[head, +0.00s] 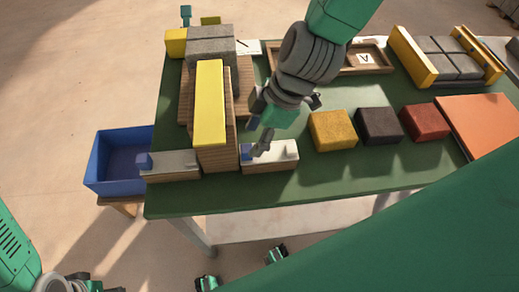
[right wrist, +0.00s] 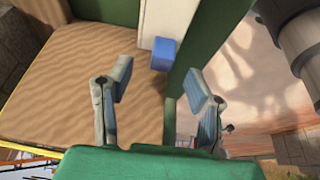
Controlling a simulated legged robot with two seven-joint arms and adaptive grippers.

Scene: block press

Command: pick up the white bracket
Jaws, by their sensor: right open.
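A white bracket (head: 279,152) with a wood-coloured front and a blue knob at its left end lies on the green table, right of the wooden block stack. My right gripper (head: 260,138) is above the left end of the right-hand bracket. In the right wrist view it is open (right wrist: 158,82), with nothing between its fingers. A white part (right wrist: 166,22) and a blue knob (right wrist: 162,55) show beyond the fingertips. My left gripper (head: 88,286) is mostly cut off at the lower left.
A tall wooden block with a yellow top (head: 210,100) stands close left of my right gripper. Yellow (head: 332,131), black (head: 379,126) and red (head: 424,122) blocks stand right. A blue bin (head: 100,165) is off the table's left end. The green table (head: 330,175) is clear in front.

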